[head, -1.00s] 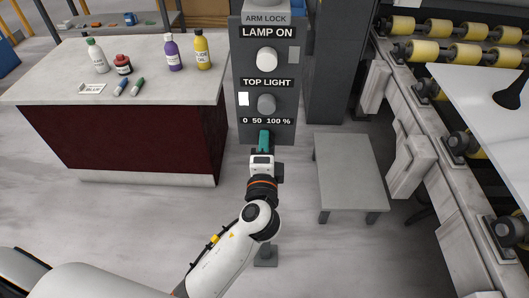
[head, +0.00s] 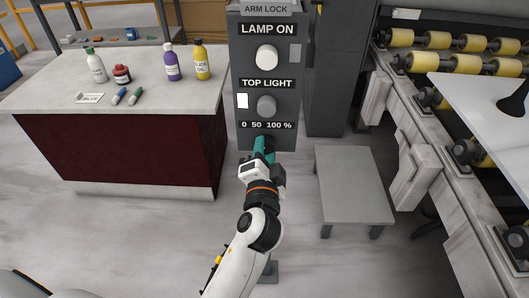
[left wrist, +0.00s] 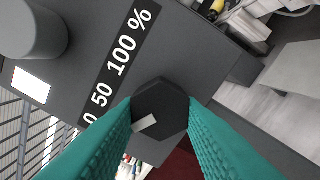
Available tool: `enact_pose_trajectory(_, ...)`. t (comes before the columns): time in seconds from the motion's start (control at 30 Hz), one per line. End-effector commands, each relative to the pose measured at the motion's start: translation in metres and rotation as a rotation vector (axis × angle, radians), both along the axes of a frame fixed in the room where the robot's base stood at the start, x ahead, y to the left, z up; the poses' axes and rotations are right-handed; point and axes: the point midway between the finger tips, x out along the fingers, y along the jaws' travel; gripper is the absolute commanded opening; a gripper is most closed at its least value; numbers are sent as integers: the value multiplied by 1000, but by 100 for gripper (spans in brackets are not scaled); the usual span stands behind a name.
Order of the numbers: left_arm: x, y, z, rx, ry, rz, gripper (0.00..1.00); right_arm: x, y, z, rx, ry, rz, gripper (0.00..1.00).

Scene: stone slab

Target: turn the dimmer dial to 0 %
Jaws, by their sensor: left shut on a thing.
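The dimmer dial (left wrist: 163,104) is a dark faceted knob with a white pointer mark. In the left wrist view it sits between the teal fingertips of my left gripper (left wrist: 160,122), which is shut on it. The mark points to the lower left of that picture, towards the 0 end of the "0 50 100 %" label (left wrist: 118,66). In the head view my left gripper (head: 263,146) reaches the panel (head: 287,112) just below this label and hides most of the dial. My right gripper is not in view.
A counter with bottles (head: 60,100) stands left, a low grey table (head: 352,190) right, a roller conveyor (head: 455,150) farther right.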

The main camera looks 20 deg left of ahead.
Motion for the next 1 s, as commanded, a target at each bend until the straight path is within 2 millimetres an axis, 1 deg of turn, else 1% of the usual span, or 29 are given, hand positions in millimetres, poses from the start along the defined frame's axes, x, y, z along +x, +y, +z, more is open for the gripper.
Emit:
enact_pose_trajectory(0.3,0,0,-1,-6,2,-1,10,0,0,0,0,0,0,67)
enact_pose_trajectory(0.33,0,0,-1,-6,2,-1,36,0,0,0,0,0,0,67)
enact_pose_trajectory(0.43,0,0,-1,-5,2,-1,53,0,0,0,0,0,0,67)
enact_pose_trajectory(0.47,0,0,-1,-5,2,-1,55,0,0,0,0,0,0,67)
enact_pose_trajectory(0.77,0,0,1,9,4,-1,55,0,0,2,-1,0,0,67)
enact_pose_trajectory(0.87,0,0,3,72,21,-1,55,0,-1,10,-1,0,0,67)
enact_pose_trajectory(0.97,0,1,7,194,56,-2,55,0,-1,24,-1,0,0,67)
enact_pose_trajectory(1.0,0,1,8,259,74,-3,55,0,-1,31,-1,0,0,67)
